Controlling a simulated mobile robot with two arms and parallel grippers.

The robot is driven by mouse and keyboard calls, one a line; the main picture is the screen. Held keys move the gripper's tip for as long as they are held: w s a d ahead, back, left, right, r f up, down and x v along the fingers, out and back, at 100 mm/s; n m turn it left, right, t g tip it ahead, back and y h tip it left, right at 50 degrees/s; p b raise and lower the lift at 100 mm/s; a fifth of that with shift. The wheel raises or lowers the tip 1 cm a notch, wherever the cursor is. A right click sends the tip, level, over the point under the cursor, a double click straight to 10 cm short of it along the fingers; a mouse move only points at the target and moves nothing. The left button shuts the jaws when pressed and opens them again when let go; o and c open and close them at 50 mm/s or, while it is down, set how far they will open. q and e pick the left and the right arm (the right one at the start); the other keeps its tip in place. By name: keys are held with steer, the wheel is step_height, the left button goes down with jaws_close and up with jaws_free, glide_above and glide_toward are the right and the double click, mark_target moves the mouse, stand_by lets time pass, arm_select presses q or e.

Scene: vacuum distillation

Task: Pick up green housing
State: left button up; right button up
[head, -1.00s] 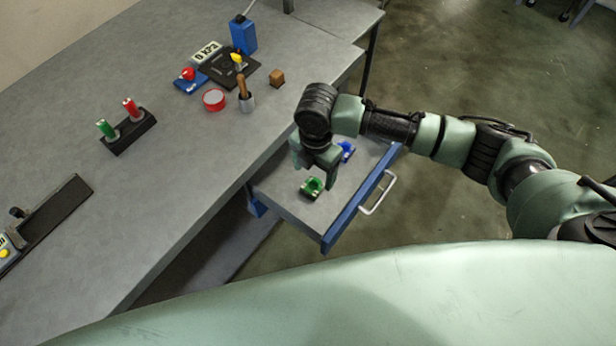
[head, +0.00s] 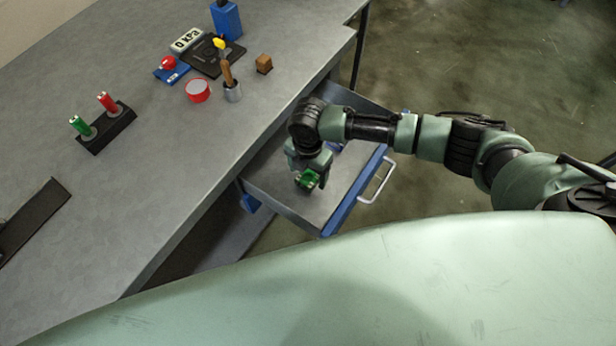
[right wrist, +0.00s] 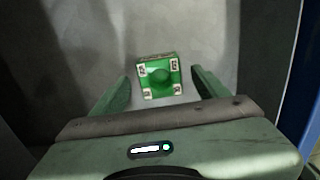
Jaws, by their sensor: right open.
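The green housing (head: 307,179) lies in the open drawer (head: 322,215), partly hidden by my right gripper in the head view. In the right wrist view the green housing (right wrist: 159,77) is a square green block with pale corners and a round middle. My right gripper (head: 308,177) is down at the housing. In the right wrist view the right gripper (right wrist: 163,86) has its fingers apart, one to each side of the housing, with gaps between fingers and housing. My left gripper is not in view.
A blue part (head: 336,147) lies behind the gripper in the drawer, mostly hidden. The drawer handle (head: 378,181) is at the right. The bench top holds a rack (head: 107,128) with green and red pieces, a red ring (head: 198,91) and a brown cube (head: 264,64).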

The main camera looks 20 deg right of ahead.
steer(key=shift+f, duration=0.3)
jaws_close()
steer(key=shift+r, duration=0.1)
